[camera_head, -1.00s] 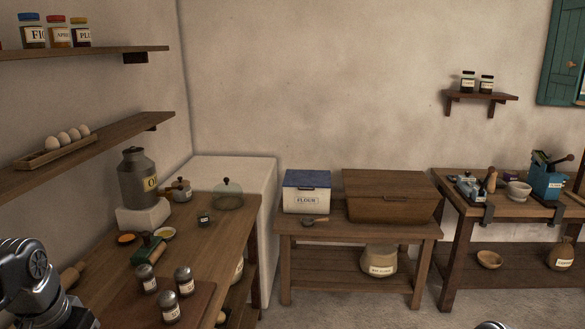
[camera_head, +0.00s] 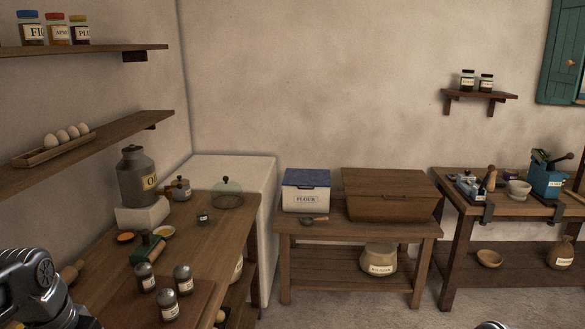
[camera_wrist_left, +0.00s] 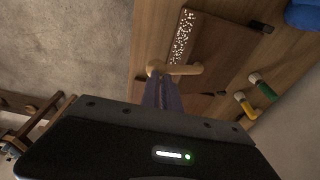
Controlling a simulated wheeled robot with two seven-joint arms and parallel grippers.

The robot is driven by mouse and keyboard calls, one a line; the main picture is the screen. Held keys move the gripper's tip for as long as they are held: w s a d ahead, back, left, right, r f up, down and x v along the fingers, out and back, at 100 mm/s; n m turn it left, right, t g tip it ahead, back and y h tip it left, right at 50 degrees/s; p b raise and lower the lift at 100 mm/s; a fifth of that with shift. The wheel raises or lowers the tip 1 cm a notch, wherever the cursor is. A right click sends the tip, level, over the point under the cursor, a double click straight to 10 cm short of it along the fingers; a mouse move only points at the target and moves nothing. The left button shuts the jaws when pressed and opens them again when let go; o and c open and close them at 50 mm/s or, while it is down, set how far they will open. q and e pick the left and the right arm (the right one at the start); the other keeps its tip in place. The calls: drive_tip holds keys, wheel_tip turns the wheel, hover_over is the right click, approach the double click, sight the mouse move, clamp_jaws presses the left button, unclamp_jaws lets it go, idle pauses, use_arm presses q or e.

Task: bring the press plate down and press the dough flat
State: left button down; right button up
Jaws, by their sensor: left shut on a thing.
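In the left wrist view, my left gripper (camera_wrist_left: 165,92) is shut, its narrow fingers meeting at a pale wooden handle (camera_wrist_left: 185,69). The handle lies crosswise over a dark brown board (camera_wrist_left: 222,55), with a white-speckled strip (camera_wrist_left: 182,35) beyond it. I cannot tell whether this board is the press plate, and no dough is clearly visible. In the head view only part of my left arm shows at the lower left; its gripper is out of frame.
A green-handled tool (camera_wrist_left: 264,87) lies near the board in the wrist view. A flour bin (camera_head: 306,190) stands on the middle table.

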use_arm(q)
drive_tip(key=shift+d+f+b, duration=0.4)
drive_tip(key=shift+f+b, duration=0.15)
drive_tip(key=shift+f, duration=0.1)
drive_tip(key=shift+d+f+b, duration=0.4)
drive_tip(key=shift+f+b, duration=0.15)
drive_tip(key=shift+f, duration=0.1)
idle(1.7)
drive_tip(key=shift+s+d+f+b, duration=0.1)
drive_tip(key=shift+d+f+b, duration=0.2)
drive_tip(key=shift+f+b, duration=0.45)
drive_tip(key=shift+w+d+f+b, duration=0.1)
drive_tip(key=shift+d+f+b, duration=0.25)
drive_tip(key=shift+f+b, duration=0.4)
drive_tip(key=shift+s+d+f+b, duration=0.1)
drive_tip(key=shift+d+f+b, duration=0.3)
drive_tip(key=shift+f, duration=0.6)
idle(2.5)
